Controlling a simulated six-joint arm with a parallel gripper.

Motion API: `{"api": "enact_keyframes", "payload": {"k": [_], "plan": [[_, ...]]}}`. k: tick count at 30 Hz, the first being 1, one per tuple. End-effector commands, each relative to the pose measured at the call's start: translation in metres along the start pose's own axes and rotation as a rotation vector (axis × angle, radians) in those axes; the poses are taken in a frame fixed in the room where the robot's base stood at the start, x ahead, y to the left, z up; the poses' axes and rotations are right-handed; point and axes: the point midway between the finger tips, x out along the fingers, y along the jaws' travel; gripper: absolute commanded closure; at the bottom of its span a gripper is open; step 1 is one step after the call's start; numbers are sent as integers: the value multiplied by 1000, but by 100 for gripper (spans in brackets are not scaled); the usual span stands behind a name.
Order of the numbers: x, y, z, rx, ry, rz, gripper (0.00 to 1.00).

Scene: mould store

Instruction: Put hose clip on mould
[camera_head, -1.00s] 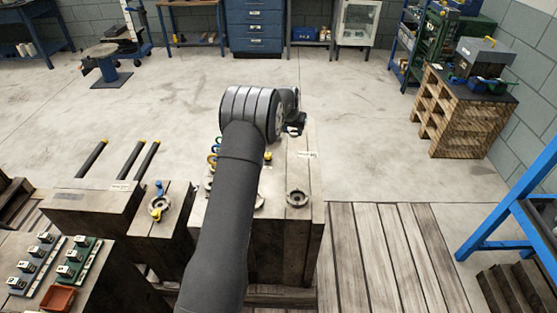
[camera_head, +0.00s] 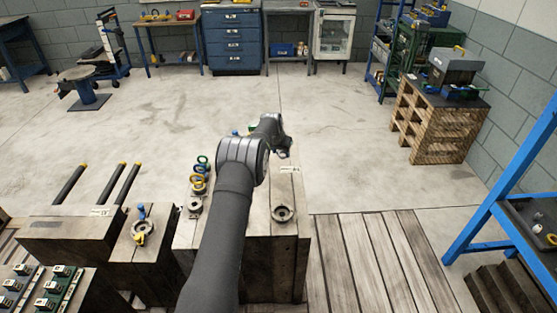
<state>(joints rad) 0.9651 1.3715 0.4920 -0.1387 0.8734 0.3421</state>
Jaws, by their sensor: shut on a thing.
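My gripper (camera_head: 283,149) is a small dark shape at the end of my arm, over the far end of the wooden block. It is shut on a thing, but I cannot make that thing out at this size. A round grey metal ring fitting (camera_head: 283,214) lies on the block's near right part, apart from the gripper. Coloured ring pieces, green, blue and yellow (camera_head: 198,180), stand at the block's left edge, with another grey fitting (camera_head: 195,205) just below. I cannot tell which piece is the hose clip or which is the mould.
The wooden block (camera_head: 262,235) is partly hidden by my arm. A lower block at left carries a fitting with blue and yellow parts (camera_head: 142,230). Dark bars with yellow ends (camera_head: 112,183) stick out behind a further block. Slatted boards (camera_head: 370,260) lie at right.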

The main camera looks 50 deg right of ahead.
Motion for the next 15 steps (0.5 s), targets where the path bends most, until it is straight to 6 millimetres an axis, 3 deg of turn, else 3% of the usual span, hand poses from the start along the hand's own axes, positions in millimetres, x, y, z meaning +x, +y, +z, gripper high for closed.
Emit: {"api": "enact_keyframes", "payload": {"k": [7,15], "plan": [[12,-8,4,0,-1,0,76],[42,-8,17,-1,0,-1,76]]}}
